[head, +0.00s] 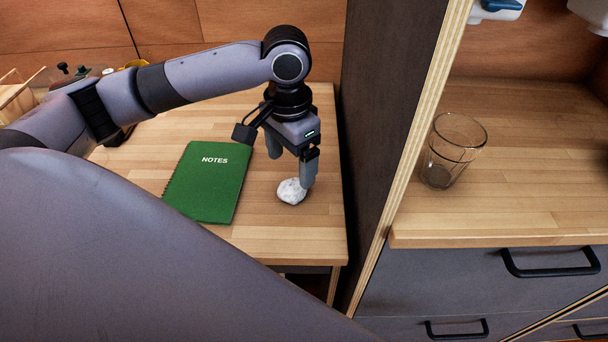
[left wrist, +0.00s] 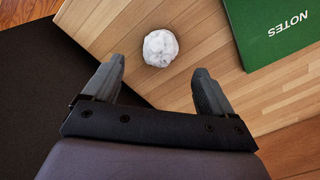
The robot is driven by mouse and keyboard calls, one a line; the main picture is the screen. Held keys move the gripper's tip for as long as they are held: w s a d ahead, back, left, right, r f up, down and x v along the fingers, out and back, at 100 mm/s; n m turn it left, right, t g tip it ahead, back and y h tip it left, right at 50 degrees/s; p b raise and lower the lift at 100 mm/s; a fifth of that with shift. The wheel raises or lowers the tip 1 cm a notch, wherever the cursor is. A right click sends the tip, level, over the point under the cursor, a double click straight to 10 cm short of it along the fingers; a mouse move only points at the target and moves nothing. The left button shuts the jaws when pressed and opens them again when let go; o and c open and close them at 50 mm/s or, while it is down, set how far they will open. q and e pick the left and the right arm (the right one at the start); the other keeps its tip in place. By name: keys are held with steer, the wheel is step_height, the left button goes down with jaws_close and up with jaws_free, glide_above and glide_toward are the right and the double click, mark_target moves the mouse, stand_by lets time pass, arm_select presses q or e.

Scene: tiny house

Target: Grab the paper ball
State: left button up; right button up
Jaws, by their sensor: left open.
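The paper ball (head: 292,191) is white and crumpled and lies on the wooden desk, right of the green notebook. My left gripper (head: 293,170) points down just above and behind the ball, and one finger partly overlaps it in the head view. In the left wrist view the paper ball (left wrist: 160,48) lies ahead of the fingertips, between their lines. The left gripper (left wrist: 157,85) is open with nothing between its fingers. I cannot tell its exact height above the desk. My right gripper is not in view.
The green notebook (head: 208,182) marked NOTES lies left of the ball. A dark panel (head: 385,120) stands close on the right of the desk (head: 285,241). Beyond it, a glass (head: 455,155) stands on a wooden counter (head: 520,205). Small items stand at the desk's far left.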

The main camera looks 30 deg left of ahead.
mark_target(292, 183)
arm_select(q)
steer(key=shift+f, duration=0.55)
step_height(292, 183, down, 5)
steer(key=shift+f+b, duration=0.2)
steer(key=shift+b, duration=0.5)
steer(key=shift+f, duration=0.1)
steer(key=c, duration=1.1)
steer(key=shift+c, duration=0.2)
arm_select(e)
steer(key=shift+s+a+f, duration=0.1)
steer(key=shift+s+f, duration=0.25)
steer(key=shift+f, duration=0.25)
